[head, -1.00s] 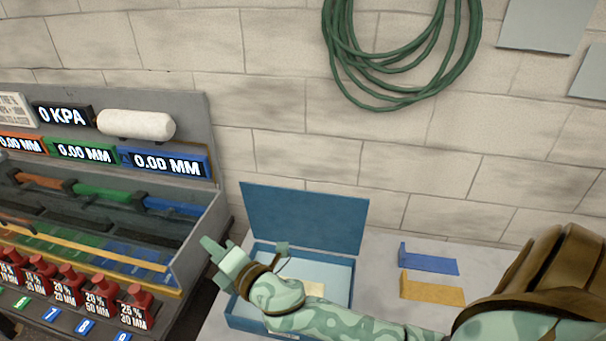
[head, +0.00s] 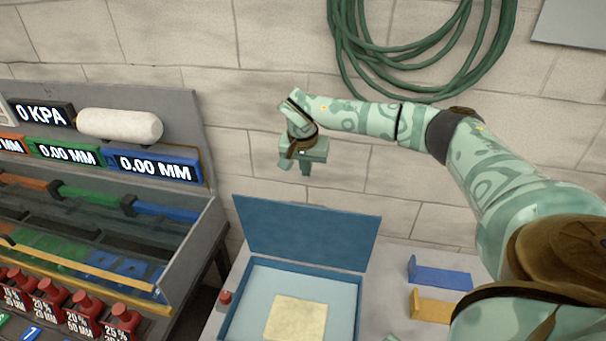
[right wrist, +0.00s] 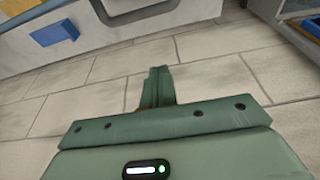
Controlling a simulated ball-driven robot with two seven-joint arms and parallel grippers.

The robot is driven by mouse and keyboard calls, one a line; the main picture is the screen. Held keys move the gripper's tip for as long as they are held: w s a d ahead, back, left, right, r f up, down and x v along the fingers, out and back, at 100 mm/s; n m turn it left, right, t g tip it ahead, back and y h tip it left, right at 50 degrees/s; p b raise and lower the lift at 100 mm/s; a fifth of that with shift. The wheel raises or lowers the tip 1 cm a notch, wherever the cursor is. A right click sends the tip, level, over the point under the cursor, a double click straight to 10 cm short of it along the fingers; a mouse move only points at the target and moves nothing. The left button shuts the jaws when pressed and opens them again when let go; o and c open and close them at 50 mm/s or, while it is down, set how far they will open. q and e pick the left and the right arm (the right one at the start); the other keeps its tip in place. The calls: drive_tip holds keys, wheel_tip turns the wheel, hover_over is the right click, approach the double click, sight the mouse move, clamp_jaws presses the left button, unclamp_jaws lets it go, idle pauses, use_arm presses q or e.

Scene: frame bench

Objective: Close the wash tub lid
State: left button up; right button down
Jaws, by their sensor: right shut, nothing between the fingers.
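The wash tub (head: 240,300) is a blue box on the light bench, with pale blue inside and a cream flat piece (head: 296,318) in it. Its blue lid (head: 305,235) stands open at the back edge, near the wall. My right gripper (head: 306,172) is above the lid's top edge in the head view, pointing down, and looks apart from it. Its fingers are shut and empty; they also show in the right wrist view (right wrist: 159,86). The tub's front edge is cut off by the picture.
A blue bracket (head: 442,277) and a yellow bracket (head: 430,306) lie right of the tub. A red knob (head: 225,297) is at its left. A grey rack with displays (head: 155,166) and red weights (head: 120,325) stands further left. A green hose (head: 400,70) hangs on the brick wall.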

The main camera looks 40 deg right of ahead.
use_arm(q)
wheel_tip(320, 180, up, 2)
drive_tip(key=shift+s+a+r+p, duration=0.1)
drive_tip(key=shift+a+p, duration=0.05)
drive_tip(key=shift+p, duration=0.9)
use_arm(e)
wheel_tip(320, 180, down, 7)
drive_tip(key=s+a, duration=0.1)
drive_tip(key=shift+s+a, duration=0.2)
drive_tip(key=shift+a, duration=0.2)
drive_tip(key=shift+f, duration=0.1)
